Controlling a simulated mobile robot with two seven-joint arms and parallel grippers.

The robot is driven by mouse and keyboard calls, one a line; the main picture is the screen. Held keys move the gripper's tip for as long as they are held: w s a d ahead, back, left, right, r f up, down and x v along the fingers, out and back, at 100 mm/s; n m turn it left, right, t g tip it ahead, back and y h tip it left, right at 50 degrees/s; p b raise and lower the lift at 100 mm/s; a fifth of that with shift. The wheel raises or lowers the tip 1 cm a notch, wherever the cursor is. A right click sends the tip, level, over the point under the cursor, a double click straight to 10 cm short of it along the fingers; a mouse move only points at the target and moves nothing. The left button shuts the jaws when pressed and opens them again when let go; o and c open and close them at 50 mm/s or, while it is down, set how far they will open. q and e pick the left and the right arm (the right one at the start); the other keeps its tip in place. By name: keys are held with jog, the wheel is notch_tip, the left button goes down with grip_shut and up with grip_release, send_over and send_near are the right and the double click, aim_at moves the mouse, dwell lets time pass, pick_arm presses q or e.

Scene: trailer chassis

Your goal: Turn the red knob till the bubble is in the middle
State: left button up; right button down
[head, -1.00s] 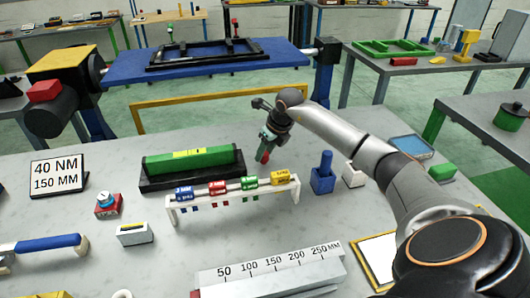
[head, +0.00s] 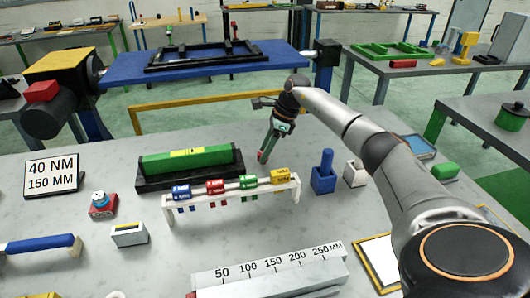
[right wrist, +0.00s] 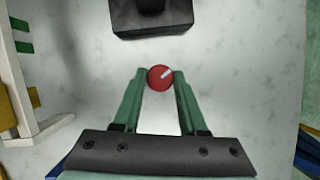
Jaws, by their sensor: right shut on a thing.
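The red knob (right wrist: 159,78) shows in the right wrist view as a round disc with a white mark pointing to the upper right. It sits between the green fingertips of my right gripper (right wrist: 160,80), which is shut on it. In the head view my right gripper (head: 264,157) points down just right of the level, and its fingers hide the knob. The green level (head: 165,164) lies on a black base (head: 147,184) and has a yellow vial window (head: 188,152) on top. The bubble is too small to place surely. My left gripper is not in view.
A white rack (head: 235,199) with coloured tags stands close in front of the level. A blue holder (head: 323,180) and a white block (head: 355,173) stand to its right. A sign (head: 52,174) reads 40 NM, 150 MM. A long ruler block (head: 270,272) lies in front.

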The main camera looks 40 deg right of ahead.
jog(key=shift+n, duration=0.6)
jog(key=shift+c, duration=2.2)
grip_release()
jog(key=v, duration=1.2)
jog(key=shift+d+r, duration=0.25)
jog(key=shift+d, duration=0.05)
jog(key=shift+w, duration=0.15)
